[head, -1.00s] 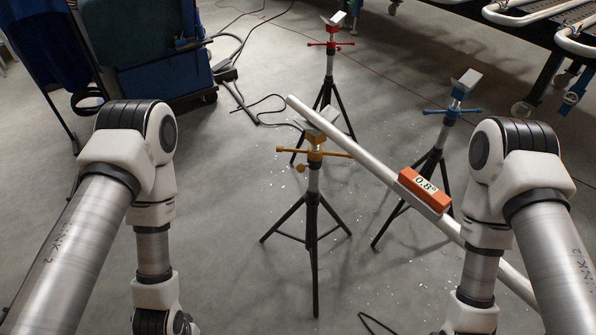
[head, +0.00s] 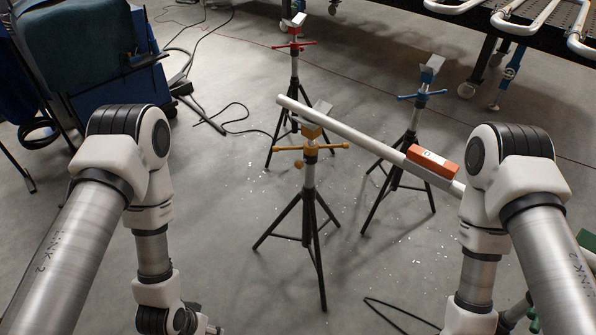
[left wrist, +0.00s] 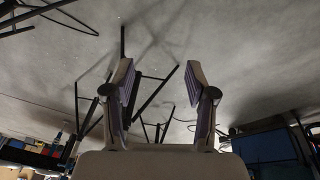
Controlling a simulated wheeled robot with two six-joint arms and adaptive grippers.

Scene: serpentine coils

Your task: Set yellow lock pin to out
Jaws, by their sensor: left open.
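The yellow-headed tripod stand (head: 309,147) stands upright in the middle of the head view. A yellow cross handle spans its head. A small yellow knob (head: 299,164), which looks like the lock pin, sits just below the handle on the left. Whether the pin is in or out cannot be told at this size. My left gripper (left wrist: 159,78) is open and empty in the left wrist view, with bare floor and dark tripod legs beyond it. It is well apart from the yellow stand. My right gripper is out of view.
A long pale pipe (head: 345,132) slants past the yellow stand's head and carries an orange level (head: 433,160). A red stand (head: 294,45) and a blue stand (head: 420,95) stand behind. A blue cart (head: 100,80) is at the left. Floor left of the yellow stand is clear.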

